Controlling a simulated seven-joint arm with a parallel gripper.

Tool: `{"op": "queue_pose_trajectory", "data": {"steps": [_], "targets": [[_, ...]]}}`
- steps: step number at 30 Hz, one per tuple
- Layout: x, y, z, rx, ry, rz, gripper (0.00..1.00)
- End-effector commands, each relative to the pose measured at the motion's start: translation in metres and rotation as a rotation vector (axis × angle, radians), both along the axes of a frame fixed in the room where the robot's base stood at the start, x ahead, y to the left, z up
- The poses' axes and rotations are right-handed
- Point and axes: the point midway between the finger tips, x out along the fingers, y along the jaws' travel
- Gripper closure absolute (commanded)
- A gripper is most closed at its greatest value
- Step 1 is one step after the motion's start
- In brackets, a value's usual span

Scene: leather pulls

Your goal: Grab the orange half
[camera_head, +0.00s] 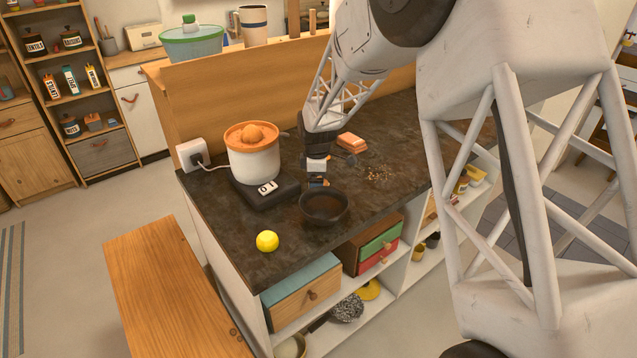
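A small round yellow fruit-like piece (267,241) lies on the dark countertop near its front left corner. It is the only loose fruit-like thing I can make out, and I cannot tell whether it is the orange half. My gripper (318,182) points down just behind the dark bowl (324,208), to the right of the juicer and apart from the yellow piece. Its fingers are small and partly hidden, so I cannot tell whether they are open or shut.
An orange block-like stack (351,142) and scattered crumbs (380,173) lie on the counter (250,262) right of my gripper. A wooden panel (235,85) rises behind. A wooden bench (170,290) stands front left. The counter around the yellow piece is clear.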

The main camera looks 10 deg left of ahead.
Motion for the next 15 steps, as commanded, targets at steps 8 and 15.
{"op": "queue_pose_trajectory", "data": {"steps": [8,15], "targets": [[0.0000,-0.0001,0.0003,0.000,0.000,0.000,0.12],[0.0000,0.0000,0.0004,0.000,0.000,0.000,0.29]]}}
